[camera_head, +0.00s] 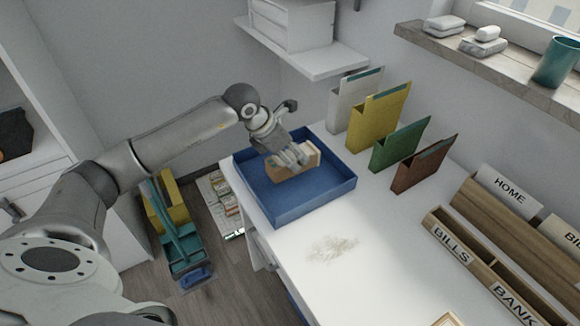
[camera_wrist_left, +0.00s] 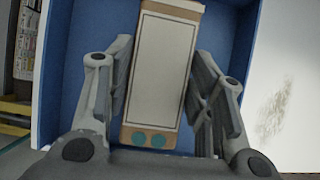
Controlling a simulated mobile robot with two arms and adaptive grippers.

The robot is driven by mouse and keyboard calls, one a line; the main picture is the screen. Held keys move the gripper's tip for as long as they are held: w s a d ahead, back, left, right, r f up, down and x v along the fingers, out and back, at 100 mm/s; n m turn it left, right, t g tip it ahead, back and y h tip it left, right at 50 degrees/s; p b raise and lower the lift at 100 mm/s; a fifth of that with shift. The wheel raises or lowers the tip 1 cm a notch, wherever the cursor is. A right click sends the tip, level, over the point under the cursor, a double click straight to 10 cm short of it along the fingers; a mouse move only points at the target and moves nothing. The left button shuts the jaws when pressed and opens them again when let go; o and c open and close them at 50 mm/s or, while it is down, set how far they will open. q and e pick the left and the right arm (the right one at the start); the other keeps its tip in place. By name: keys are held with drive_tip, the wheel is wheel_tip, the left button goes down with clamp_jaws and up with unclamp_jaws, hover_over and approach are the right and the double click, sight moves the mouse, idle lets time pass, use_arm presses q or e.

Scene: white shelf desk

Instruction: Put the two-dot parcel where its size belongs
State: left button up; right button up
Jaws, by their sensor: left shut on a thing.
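The two-dot parcel (camera_wrist_left: 163,72) is a tan box with a pale label and two teal dots at its near end in the left wrist view. In the head view the tan parcel (camera_head: 309,158) is at the blue tray. My left gripper (camera_head: 290,158) is shut on it, with one finger on each long side; it also shows in the left wrist view (camera_wrist_left: 160,85). The parcel is within the outline of the blue tray (camera_head: 308,210); I cannot tell whether it touches the floor of the tray. My right gripper is not in view.
White, yellow (camera_head: 378,122), green (camera_head: 398,147) and brown (camera_head: 423,165) file holders stand behind the tray. Wooden sorters labelled BILLS (camera_head: 452,246) and BANK are at the right. A wall shelf (camera_head: 320,62) hangs above.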

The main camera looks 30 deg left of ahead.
use_arm(q)
drive_tip(key=shift+w+a+f+b, duration=0.2)
drive_tip(key=shift+f+b, duration=0.1)
drive_tip(key=shift+f, duration=0.1)
wheel_tip(320, 180, down, 3)
drive_tip(key=shift+w+f+b, duration=0.1)
drive_tip(key=shift+b, duration=0.75)
drive_tip(key=o, duration=1.2)
drive_tip(key=shift+o, duration=0.2)
